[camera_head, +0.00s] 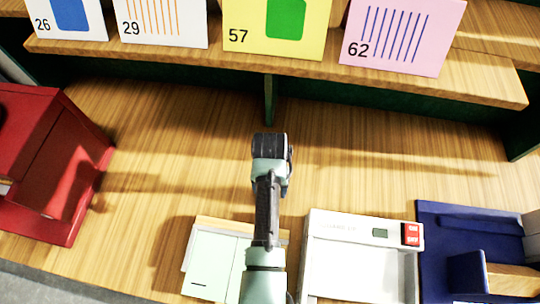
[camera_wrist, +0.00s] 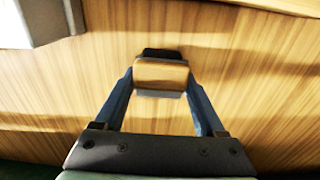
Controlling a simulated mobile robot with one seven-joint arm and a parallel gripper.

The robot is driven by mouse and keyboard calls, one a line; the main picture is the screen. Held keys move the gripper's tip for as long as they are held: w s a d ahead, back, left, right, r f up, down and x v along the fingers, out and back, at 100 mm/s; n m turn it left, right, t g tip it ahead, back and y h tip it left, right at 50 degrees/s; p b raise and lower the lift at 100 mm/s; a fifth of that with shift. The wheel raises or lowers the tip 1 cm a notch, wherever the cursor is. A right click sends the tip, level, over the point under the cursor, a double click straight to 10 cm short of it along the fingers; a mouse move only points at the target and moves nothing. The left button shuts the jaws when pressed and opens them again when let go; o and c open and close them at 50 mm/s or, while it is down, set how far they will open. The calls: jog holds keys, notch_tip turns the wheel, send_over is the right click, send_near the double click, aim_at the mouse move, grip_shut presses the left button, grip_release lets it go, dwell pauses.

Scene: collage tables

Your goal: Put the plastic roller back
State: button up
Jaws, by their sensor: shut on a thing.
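My gripper (camera_wrist: 161,78) shows in the wrist view with its two blue fingers closed in on a small tan-faced block-like thing (camera_wrist: 160,73) with dark and grey edges. It may be the plastic roller, but its shape does not show clearly enough to be sure. In the head view my gripper (camera_head: 270,150) is over the middle of the wooden table (camera_head: 180,140), seen from behind. The held thing is hidden there by my arm. I cannot tell how far it is above the table.
A red box (camera_head: 60,165) stands at the left. A pale green pad (camera_head: 208,265), a white scale-like device (camera_head: 355,255) and a navy holder (camera_head: 455,225) with a wooden part line the front. Numbered cards (camera_head: 275,28) stand on a raised shelf (camera_head: 180,52) behind. The table middle is clear.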

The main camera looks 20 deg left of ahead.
jog(key=shift+f, duration=0.1)
jog(key=shift+f, duration=0.25)
jog(key=shift+f+b, duration=0.15)
jog(key=shift+b, duration=0.15)
jog(key=shift+c, duration=0.7)
jog(key=o, duration=1.1)
jog(key=shift+s, duration=0.1)
jog(key=shift+o, duration=1.3)
notch_tip(320, 180, up, 13)
